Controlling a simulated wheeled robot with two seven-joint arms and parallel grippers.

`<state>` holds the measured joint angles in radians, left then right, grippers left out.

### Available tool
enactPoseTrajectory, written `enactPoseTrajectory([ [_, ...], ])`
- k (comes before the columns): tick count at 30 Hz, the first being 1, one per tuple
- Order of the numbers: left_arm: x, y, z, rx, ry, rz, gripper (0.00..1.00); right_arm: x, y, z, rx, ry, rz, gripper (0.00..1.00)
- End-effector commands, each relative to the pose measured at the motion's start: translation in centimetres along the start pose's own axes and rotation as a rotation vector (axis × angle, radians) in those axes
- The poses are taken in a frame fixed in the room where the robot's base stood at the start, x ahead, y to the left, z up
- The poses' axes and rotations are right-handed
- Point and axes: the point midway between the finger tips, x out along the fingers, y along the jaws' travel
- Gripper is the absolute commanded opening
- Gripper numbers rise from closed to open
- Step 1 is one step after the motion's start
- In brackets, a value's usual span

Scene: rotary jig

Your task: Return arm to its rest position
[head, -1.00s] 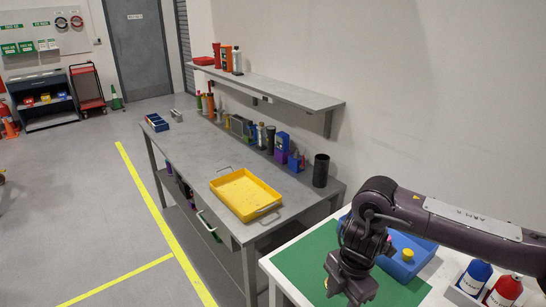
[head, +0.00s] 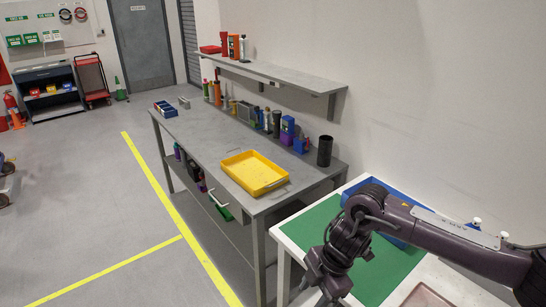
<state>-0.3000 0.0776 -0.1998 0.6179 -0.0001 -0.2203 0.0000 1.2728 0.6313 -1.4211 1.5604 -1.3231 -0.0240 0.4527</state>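My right arm (head: 430,232) reaches in from the right edge over a white table. Its elbow is bent and its wrist hangs downward near the front left of the green mat (head: 318,222). My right gripper (head: 326,292) points down near the bottom edge of the head view. Its fingertips are partly cut off, so its opening is unclear, and I see nothing held. My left arm and gripper are not in view.
A blue tray (head: 366,186) lies behind my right arm, partly hidden. A grey workbench (head: 205,150) stands to the left with a yellow tray (head: 281,183), a black cylinder (head: 325,151) and several tools along the wall. Open floor with yellow lines lies further left.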

Motion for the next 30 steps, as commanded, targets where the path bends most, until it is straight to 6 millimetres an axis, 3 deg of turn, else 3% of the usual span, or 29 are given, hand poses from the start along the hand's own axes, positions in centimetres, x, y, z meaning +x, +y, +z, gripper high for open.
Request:
enactPoseTrajectory([
  [4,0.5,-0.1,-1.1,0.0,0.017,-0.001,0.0,3.0,1.8,-1.6,0.042,0.101,0.058,0.46],
  [11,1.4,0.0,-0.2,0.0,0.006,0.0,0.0,9.0,5.5,-3.6,0.198,0.296,0.2,0.46],
  [14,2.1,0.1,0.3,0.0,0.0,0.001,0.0,13.2,7.0,-3.0,0.351,0.39,0.289,0.46],
  [17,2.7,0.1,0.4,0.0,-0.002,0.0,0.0,18.4,6.9,-0.7,0.549,0.446,0.373,0.46],
  [20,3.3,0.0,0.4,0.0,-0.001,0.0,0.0,24.4,4.6,2.9,0.773,0.448,0.435,0.46],
  [23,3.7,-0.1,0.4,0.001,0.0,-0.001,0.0,29.7,0.5,6.3,0.964,0.407,0.467,0.46],
  [26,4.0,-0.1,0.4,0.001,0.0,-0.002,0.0,34.5,-4.8,9.1,1.13,0.34,0.475,0.46],
  [30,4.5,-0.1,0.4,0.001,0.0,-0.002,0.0,40.1,-13.6,11.7,1.326,0.225,0.459,0.46],
])
